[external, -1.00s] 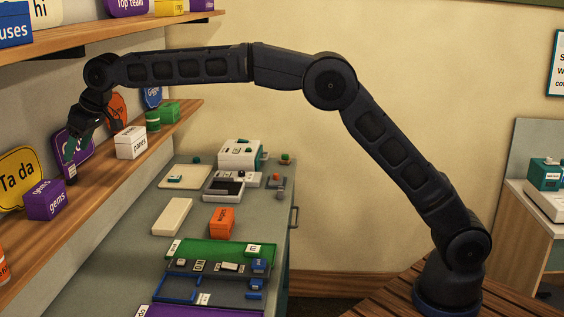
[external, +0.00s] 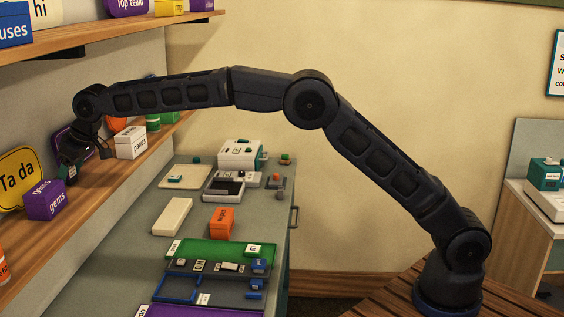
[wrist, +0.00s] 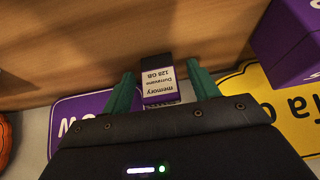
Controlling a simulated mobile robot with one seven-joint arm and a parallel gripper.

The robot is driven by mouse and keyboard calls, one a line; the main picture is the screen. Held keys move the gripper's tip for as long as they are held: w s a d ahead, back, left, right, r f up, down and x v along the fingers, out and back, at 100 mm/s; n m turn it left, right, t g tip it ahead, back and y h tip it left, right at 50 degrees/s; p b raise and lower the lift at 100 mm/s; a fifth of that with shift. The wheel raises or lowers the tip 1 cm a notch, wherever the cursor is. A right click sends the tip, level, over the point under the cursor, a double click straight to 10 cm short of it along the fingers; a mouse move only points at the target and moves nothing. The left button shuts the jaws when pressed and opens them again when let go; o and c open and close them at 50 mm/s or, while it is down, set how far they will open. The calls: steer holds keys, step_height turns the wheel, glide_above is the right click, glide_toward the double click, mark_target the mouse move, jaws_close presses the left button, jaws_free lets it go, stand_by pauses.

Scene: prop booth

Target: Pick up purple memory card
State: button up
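The purple memory card (wrist: 158,95) is in the wrist view, with a white label reading "memory" and "128 GB" and a black part at its far end. It is close to the wooden shelf (wrist: 70,60). My gripper (wrist: 160,74) is open, with one green finger on each side of the card and visible gaps between. In the external view, my gripper (external: 69,172) is low over the shelf (external: 100,187), just behind the purple gems box. The card cannot be made out there.
The purple gems box (external: 45,201) and yellow "Ta da" sign (external: 18,180) stand left of my gripper. A white box (external: 130,143) stands to its right. A purple sign (wrist: 75,112) is close behind. An upper shelf (external: 110,33) hangs above.

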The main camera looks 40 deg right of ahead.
steer(key=c, duration=1)
